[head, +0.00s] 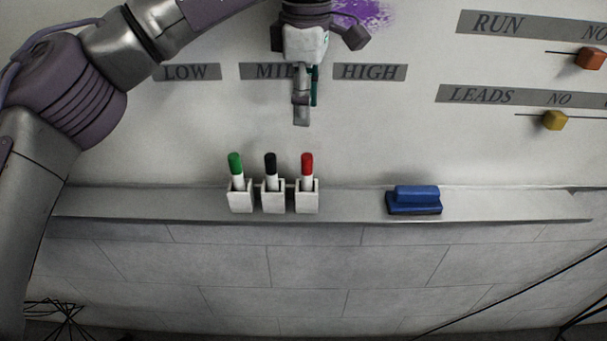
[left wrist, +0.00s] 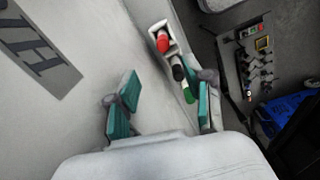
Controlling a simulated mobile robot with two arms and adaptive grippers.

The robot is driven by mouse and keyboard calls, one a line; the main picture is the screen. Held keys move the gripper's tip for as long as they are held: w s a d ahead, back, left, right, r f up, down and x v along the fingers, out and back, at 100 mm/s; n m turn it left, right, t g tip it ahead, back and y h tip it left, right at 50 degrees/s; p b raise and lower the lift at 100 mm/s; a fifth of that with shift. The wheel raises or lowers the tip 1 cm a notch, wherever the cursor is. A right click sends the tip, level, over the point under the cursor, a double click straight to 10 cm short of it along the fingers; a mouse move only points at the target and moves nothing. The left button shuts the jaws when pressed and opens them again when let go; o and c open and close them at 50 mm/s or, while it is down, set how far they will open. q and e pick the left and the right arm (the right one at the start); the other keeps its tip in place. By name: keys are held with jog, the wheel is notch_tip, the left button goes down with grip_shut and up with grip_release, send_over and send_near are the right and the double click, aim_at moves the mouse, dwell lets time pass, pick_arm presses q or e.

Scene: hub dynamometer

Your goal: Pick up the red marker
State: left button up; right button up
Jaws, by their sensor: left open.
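The red marker (head: 307,168) stands upright, red cap up, in the right one of three small white holders on the ledge in the head view. The black marker (head: 271,170) and the green marker (head: 236,168) stand in the holders to its left. My left gripper (head: 302,115) is above the red marker, in front of the board, pointing down, apart from it. In the left wrist view the left gripper (left wrist: 163,112) is open and empty, and the red marker (left wrist: 163,42) shows beyond the fingertips, with the black and green caps beside it. My right gripper is not in view.
A blue eraser (head: 414,199) lies on the ledge (head: 150,204) to the right. The whiteboard has LOW, MID and HIGH labels behind the gripper. An orange slider knob (head: 591,57) and a yellow one (head: 555,120) sit at the right. The ledge between holders and eraser is clear.

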aim_at(306, 156)
pick_arm(q)
notch_tip(306, 156, down, 8)
jog(key=shift+r+p, duration=0.1)
jog(key=shift+p, duration=0.7)
jog(key=f+p, duration=0.2)
jog(key=f, duration=0.1)
jog(key=f+p, duration=0.1)
jog(key=f, duration=0.1)
jog(key=shift+s, duration=0.35)
jog(key=shift+f, duration=0.25)
jog(key=shift+d, duration=0.1)
grip_shut()
